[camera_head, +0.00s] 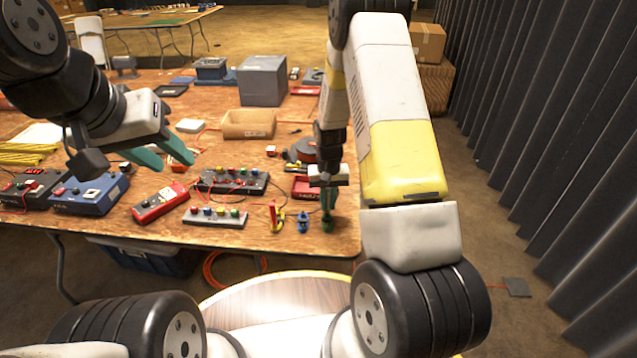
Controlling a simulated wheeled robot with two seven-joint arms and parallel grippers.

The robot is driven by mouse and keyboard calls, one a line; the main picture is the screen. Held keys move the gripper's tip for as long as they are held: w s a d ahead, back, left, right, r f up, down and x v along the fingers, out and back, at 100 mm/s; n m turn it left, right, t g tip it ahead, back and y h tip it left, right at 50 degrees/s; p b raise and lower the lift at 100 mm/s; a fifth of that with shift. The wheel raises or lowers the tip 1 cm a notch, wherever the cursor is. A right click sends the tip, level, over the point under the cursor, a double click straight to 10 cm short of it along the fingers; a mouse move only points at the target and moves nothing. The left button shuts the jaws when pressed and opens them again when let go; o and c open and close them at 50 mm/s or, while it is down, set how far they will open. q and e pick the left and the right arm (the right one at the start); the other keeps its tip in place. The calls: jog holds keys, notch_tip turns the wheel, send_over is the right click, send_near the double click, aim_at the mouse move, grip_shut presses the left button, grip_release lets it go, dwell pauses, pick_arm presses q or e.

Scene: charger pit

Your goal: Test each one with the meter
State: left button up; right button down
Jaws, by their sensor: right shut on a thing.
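A red handheld meter (160,203) lies on the wooden table in front of my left gripper. A grey strip with coloured knobs (215,217) lies to its right, and a larger dark block with coloured terminals (232,181) is behind it. A small yellow and red piece (276,217) and a small blue piece (303,222) stand near the table's front edge. My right gripper (327,208) points down beside them, shut on a small green piece (327,225) close to the table top. My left gripper (164,158) is open and empty, with teal fingers above the table behind the meter.
A blue boxed instrument (90,194) sits at the left. A tan tray (248,124), a red tray (306,188) and a grey box (262,80) are farther back. Red wires cross the table. A dark corrugated wall (560,120) runs along the right.

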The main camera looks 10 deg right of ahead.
aim_at(328, 189)
dwell(0.3)
jog(key=c, duration=1)
grip_release()
jog(key=shift+f, duration=0.1)
jog(key=shift+r, duration=3.8)
